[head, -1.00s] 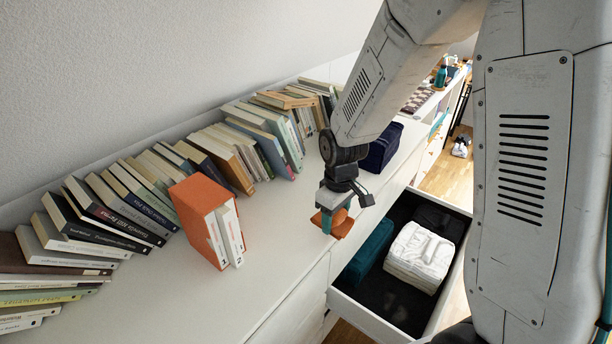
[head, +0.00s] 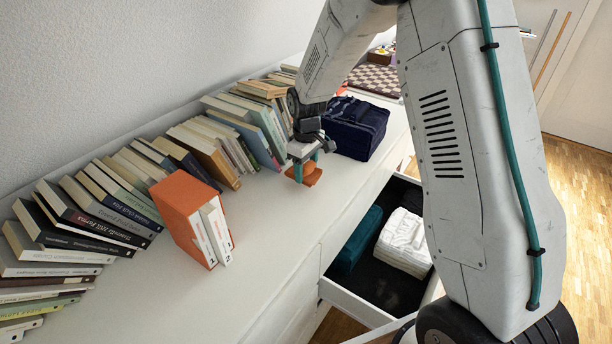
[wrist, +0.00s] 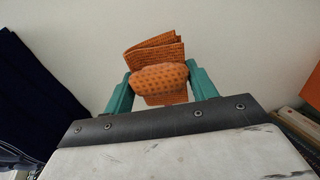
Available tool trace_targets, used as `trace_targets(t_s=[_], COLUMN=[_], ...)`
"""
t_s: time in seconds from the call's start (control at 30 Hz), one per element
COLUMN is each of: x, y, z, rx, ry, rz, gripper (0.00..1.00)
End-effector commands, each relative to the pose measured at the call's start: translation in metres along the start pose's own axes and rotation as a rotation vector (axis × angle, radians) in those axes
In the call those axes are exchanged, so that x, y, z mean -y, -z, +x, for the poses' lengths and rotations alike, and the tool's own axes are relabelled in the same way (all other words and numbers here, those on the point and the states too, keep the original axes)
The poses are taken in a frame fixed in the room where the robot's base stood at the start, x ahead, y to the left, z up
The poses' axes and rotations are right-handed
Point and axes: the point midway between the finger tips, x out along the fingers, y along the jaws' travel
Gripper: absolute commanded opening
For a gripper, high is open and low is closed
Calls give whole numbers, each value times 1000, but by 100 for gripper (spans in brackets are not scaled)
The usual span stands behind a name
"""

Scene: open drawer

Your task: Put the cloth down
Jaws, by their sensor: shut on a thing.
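The cloth also shows below the fingers in the head view (head: 307,178). The dresser top lies beneath the cloth in the wrist view; whether they touch I cannot tell.
Leaning books (head: 190,150) line the wall, with an orange box of books (head: 188,215) nearer. An open drawer (head: 345,297) holds white cloths (head: 405,240) and a teal cloth (head: 358,238). The front dresser top is bare.

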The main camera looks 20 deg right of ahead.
Motion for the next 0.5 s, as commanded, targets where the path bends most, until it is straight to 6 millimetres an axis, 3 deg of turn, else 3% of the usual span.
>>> trace_targets(t_s=[0.07,0.3,0.5], x=[-6,-5,-5], y=[6,4,4], z=[1,35,36], rx=[-1,1,-1], ry=[-1,0,-1], rz=[2,2,2], gripper=[39,39,39])
